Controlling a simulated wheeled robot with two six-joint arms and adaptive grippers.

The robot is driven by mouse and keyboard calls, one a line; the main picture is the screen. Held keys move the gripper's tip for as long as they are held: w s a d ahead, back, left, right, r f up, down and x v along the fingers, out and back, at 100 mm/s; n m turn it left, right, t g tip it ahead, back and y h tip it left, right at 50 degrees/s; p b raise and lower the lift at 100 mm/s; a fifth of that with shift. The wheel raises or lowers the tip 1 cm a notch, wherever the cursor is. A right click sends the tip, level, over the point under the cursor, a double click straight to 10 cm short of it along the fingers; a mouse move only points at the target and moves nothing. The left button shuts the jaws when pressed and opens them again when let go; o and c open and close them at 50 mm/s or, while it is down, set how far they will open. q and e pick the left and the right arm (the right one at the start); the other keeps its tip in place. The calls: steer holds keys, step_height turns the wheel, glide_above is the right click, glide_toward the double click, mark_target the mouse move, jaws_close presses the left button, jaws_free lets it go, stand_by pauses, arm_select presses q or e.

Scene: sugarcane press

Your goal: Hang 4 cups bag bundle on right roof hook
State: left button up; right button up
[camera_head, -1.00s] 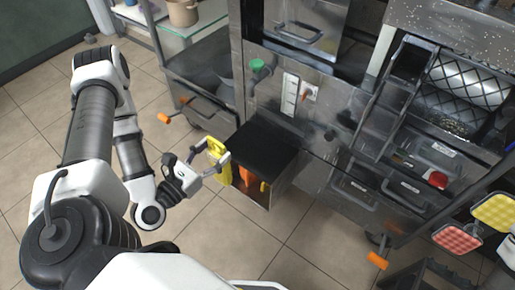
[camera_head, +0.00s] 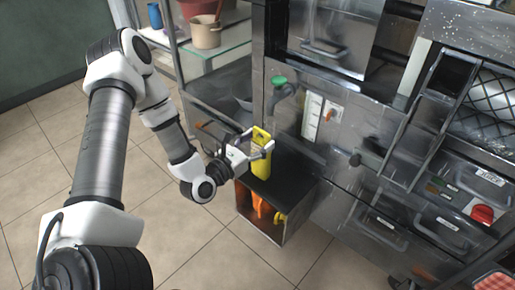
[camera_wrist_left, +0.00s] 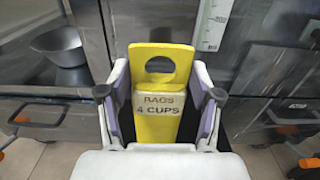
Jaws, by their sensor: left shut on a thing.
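The bag bundle is yellow, with a hole in its top tab and a label reading "BAGS 4 CUPS"; it shows in the head view (camera_head: 261,158) and the left wrist view (camera_wrist_left: 158,122). My left gripper (camera_head: 256,152) is shut on the bundle and holds it upright, tab up, over the black-topped box. In the left wrist view the fingers (camera_wrist_left: 158,100) press on both sides of the bundle. The roof hook is not in view. My right gripper is not in view.
A black-topped box (camera_head: 285,192) with orange things inside stands below the bundle. The steel press cabinet (camera_head: 300,60) with a green knob (camera_head: 279,80) is close behind. A shelf (camera_head: 215,52) with pots is at the back left. Floor in front is clear.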

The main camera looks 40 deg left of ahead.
arm_select(q)
steer(key=shift+f, duration=0.65)
steer(key=shift+r, duration=0.2)
steer(key=shift+f, duration=0.15)
steer(key=o, duration=1.1)
steer(key=shift+c, duration=0.2)
